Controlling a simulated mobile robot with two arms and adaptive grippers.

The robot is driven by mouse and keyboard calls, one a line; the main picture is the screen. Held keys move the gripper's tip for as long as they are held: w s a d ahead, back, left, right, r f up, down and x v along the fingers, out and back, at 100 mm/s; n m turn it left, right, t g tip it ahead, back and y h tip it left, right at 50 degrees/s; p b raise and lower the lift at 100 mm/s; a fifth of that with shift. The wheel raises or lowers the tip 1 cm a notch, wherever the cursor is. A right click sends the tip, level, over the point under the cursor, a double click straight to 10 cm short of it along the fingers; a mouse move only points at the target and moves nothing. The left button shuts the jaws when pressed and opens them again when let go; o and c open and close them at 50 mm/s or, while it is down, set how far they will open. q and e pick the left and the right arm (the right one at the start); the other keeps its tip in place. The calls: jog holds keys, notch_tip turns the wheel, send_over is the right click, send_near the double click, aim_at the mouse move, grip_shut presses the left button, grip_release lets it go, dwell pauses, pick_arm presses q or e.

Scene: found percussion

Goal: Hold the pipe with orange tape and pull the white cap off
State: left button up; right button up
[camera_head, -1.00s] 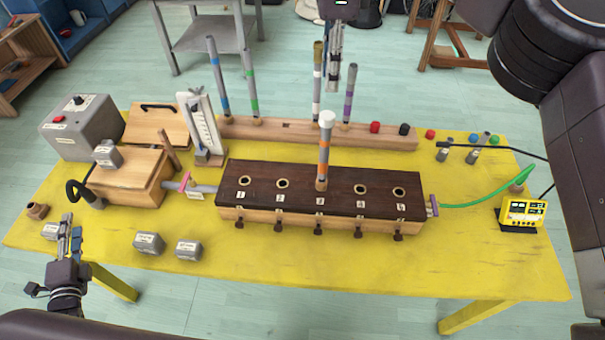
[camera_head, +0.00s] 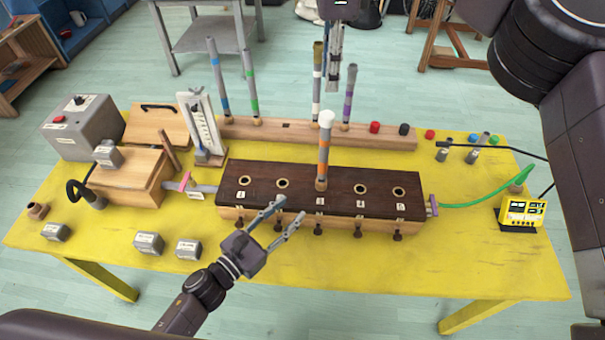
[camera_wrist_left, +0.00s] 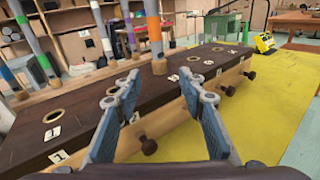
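The pipe with orange tape (camera_head: 323,155) stands upright in a middle hole of the dark wooden block (camera_head: 262,206). The white cap (camera_head: 326,118) sits on its top. In the left wrist view the pipe (camera_wrist_left: 155,30) rises beyond my fingers, its top cut off by the frame. My left gripper (camera_head: 290,213) is open and empty at the front edge of the block, left of and below the pipe. It also shows in the left wrist view (camera_wrist_left: 165,90) with its fingers apart. My right gripper (camera_head: 334,60) hangs above and behind the pipe, apart from the cap; its fingers look close together.
Behind the block, a wooden rack (camera_head: 275,131) holds several upright taped pipes. Several grey weights, such as one (camera_head: 148,243), lie at the front left. A yellow meter (camera_head: 521,213) stands at the right. The table's front right (camera_head: 450,265) is clear.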

pick_arm(q)
send_near(320, 159)
jog(key=w+d+f, duration=0.1)
jog(key=w+d, duration=0.1)
jog(key=w, duration=0.1)
jog(key=shift+n+h, duration=0.3)
jog(key=x, duration=0.6)
jog(key=shift+w+d+r, duration=0.25)
jog(key=shift+w+r, duration=0.05)
jog(key=shift+r, duration=0.05)
jog(key=shift+w+d, duration=0.25)
grip_shut()
